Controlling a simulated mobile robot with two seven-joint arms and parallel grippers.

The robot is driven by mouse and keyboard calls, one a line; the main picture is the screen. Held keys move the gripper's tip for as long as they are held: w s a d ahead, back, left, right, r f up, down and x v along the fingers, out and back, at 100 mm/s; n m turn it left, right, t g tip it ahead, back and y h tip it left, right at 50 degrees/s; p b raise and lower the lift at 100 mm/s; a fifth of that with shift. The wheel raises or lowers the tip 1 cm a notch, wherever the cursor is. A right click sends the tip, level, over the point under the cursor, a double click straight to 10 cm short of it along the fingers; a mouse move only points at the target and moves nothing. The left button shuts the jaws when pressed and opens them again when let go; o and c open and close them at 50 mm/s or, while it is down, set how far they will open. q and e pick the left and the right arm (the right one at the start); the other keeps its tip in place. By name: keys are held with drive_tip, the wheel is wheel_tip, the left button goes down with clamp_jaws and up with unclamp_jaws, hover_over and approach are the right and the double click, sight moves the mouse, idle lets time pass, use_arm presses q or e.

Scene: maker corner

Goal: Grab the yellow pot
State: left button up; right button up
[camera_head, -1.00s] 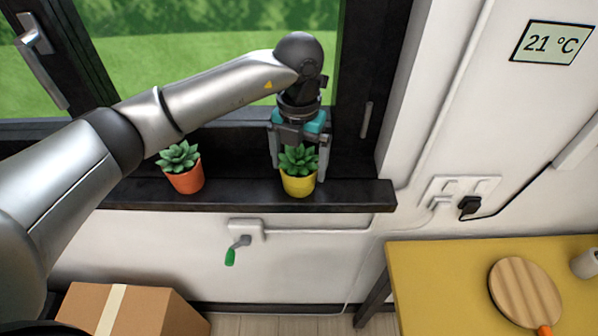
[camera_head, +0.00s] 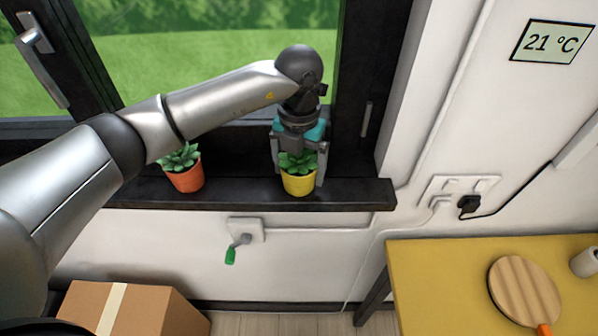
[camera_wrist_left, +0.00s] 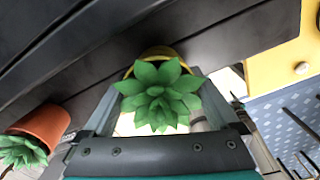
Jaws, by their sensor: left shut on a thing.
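The yellow pot (camera_head: 299,184) with a green succulent stands on the dark window sill (camera_head: 350,194) in the head view. My left gripper (camera_head: 298,178) points down over it, one finger on each side, shut on the pot. In the left wrist view the succulent (camera_wrist_left: 158,95) fills the space between the fingers, and only the yellow rim (camera_wrist_left: 158,52) shows behind the leaves. The pot looks upright and appears to be on the sill. My right gripper is not in view.
A green-handled crank (camera_head: 232,254) juts from the wall below. A cardboard box (camera_head: 150,312) and a yellow table (camera_head: 440,275) stand lower down.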

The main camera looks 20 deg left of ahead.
use_arm(q)
drive_tip(key=shift+c, duration=1.3)
drive_tip(key=shift+r, duration=0.15)
